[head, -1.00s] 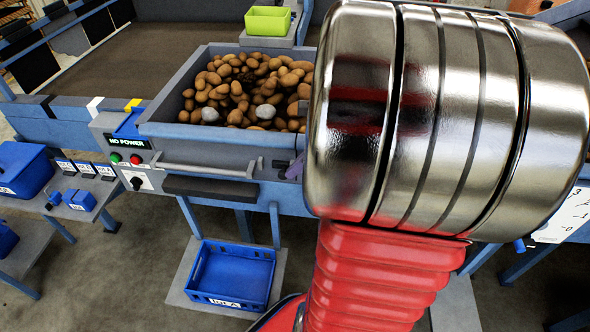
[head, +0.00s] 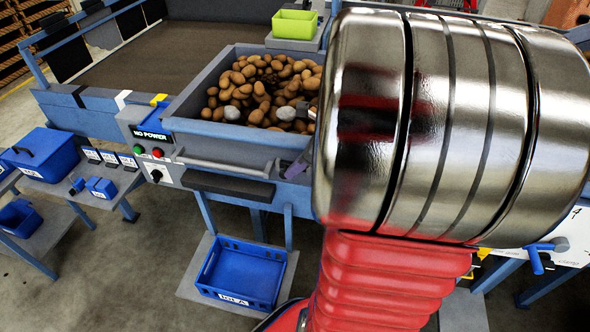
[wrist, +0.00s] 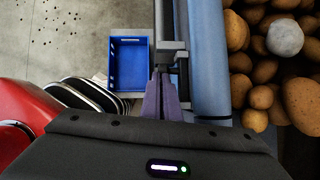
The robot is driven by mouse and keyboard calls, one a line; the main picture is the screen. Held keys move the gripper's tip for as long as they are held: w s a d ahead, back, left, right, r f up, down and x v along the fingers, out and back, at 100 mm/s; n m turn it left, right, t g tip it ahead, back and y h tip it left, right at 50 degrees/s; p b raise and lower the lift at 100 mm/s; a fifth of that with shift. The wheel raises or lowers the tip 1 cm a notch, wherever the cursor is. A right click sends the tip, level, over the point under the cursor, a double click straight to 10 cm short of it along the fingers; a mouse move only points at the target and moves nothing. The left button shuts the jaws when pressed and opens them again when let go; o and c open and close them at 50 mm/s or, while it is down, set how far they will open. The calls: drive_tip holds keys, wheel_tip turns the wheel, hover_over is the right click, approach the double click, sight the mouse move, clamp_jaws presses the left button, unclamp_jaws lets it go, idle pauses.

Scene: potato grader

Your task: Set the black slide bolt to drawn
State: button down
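The black slide bolt (wrist: 172,47) shows in the wrist view as a dark block with a short stem, beside a blue rail. My gripper (wrist: 163,82) has its two purple fingers close together, and their tips meet around the bolt's handle end. The fingers also show in the head view (head: 298,168), at the right end of the hopper's front. There my shiny wrist and red arm hide most of the bolt, so its exact position along its travel cannot be told.
The grey hopper (head: 190,113) holds potatoes and several pale stones. A control panel (head: 152,150) reading "NO POWER" stands to its left. A blue crate (head: 243,272) lies low in front. A grab bar (head: 225,166) and a black bar (head: 228,187) run along the hopper's front.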

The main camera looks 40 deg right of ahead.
drive_tip(key=s+f+v, duration=0.1)
drive_tip(key=v, duration=1.2)
drive_tip(key=shift+s+d, duration=0.35)
drive_tip(key=shift+s, duration=0.05)
drive_tip(key=shift+a+r, duration=0.1)
